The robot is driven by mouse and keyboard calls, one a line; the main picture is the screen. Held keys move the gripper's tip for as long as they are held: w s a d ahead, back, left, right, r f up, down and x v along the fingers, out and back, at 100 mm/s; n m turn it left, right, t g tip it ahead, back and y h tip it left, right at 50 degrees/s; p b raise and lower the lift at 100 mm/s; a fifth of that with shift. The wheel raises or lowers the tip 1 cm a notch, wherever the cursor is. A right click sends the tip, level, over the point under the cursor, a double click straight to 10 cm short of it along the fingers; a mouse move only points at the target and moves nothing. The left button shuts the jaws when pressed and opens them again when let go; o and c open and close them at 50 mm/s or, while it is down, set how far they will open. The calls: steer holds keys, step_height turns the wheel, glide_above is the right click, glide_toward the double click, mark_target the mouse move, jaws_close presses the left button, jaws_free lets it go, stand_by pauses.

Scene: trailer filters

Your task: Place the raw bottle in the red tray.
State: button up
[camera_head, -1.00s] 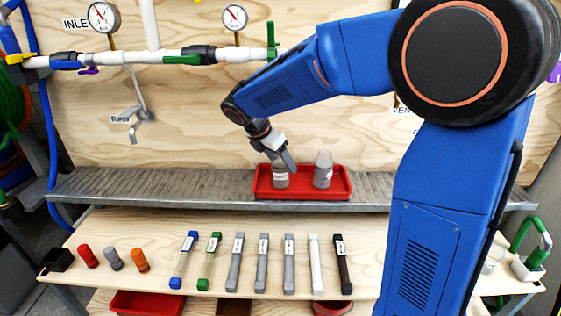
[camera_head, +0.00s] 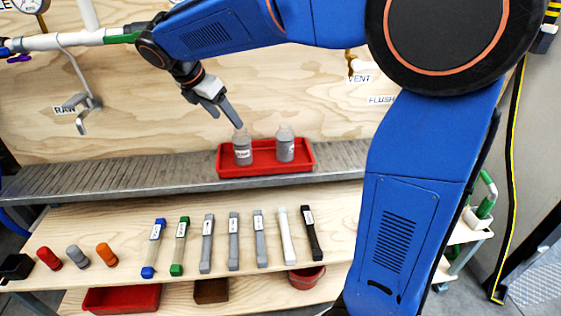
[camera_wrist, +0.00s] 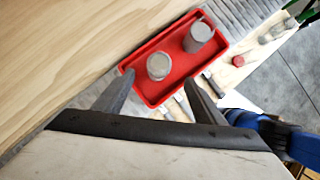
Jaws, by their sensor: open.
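The red tray (camera_head: 228,170) stands on the grey slatted shelf in the head view, and also shows in the wrist view (camera_wrist: 150,90). Two clear bottles with grey contents stand upright in it, a left bottle (camera_head: 242,152) with a white label and a right bottle (camera_head: 285,149). The label print is too small to read surely. In the wrist view the bottles (camera_wrist: 159,66) (camera_wrist: 197,37) are seen from above. My gripper (camera_head: 228,115) is open and empty, above and left of the left bottle, apart from it.
The grey shelf (camera_head: 110,178) has free room left of the tray. Below, a wooden shelf holds several filter tubes (camera_head: 233,240) and coloured plugs (camera_head: 107,254). A RAW tap (camera_head: 85,112) and a white pipe are on the plywood wall behind.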

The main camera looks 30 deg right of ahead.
steer(key=s+d+f+m+y, duration=0.1)
steer(key=s+d+f+m, duration=0.2)
steer(key=s+m, duration=0.4)
steer(key=s+d+f+m+t+y, duration=0.1)
steer(key=s+d+f+m, duration=0.3)
steer(key=s+m, duration=0.4)
steer(key=s+d+f+m+t+y, duration=0.1)
steer(key=s+d+f+m+y, duration=0.2)
steer(key=s, duration=1.2)
steer(key=shift+s+d+f+m, duration=0.3)
steer(key=shift+d+m, duration=0.8)
steer(key=shift+m, duration=1.5)
steer(key=shift+r, duration=0.1)
